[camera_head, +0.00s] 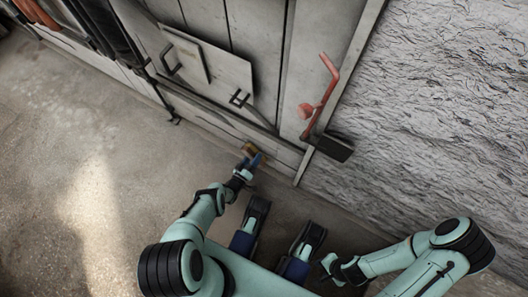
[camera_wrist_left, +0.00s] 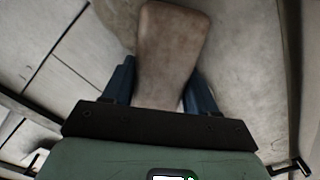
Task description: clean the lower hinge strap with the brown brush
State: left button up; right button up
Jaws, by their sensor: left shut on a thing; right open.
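The brown brush (camera_head: 250,150) is in my left gripper (camera_head: 247,163), low in front of the wooden door (camera_head: 215,119). In the left wrist view the brush (camera_wrist_left: 172,45) is a brown block standing out between the blue fingers of the left gripper (camera_wrist_left: 155,88), which are shut on it. Its bristles are not visible there. The lower hinge strap cannot be clearly told apart from the door's dark rails near the brush. Whether the brush touches the door is unclear. My right gripper (camera_head: 328,264) is open and empty, low at the right, away from the door.
A grey panel (camera_head: 222,72) with dark handles is on the door. A red lever (camera_head: 320,95) and a dark box (camera_head: 335,147) are at the door's right edge. A rough pale wall (camera_head: 450,110) fills the right. The concrete floor (camera_head: 60,190) at left is clear.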

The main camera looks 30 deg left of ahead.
aim_at(246, 154)
pick_arm(q)
jog(key=shift+w+r, duration=0.1)
dwell(0.5)
jog(key=shift+w+a+r+p, duration=0.2)
jog(key=shift+a+r+p, duration=1.1)
jog(key=shift+a+r, duration=0.25)
jog(key=shift+d, duration=0.1)
jog(key=shift+d+f+b, duration=0.7)
jog(key=shift+f+b, duration=0.15)
jog(key=shift+b, duration=0.05)
jog(key=shift+s+d+f+b, duration=0.1)
jog(key=shift+d+f+b, duration=0.3)
jog(key=shift+d+f, duration=0.4)
jog(key=shift+a+r+p, duration=1.35)
jog(key=shift+a+r, duration=0.2)
jog(key=shift+r, duration=0.2)
jog(key=shift+f, duration=0.1)
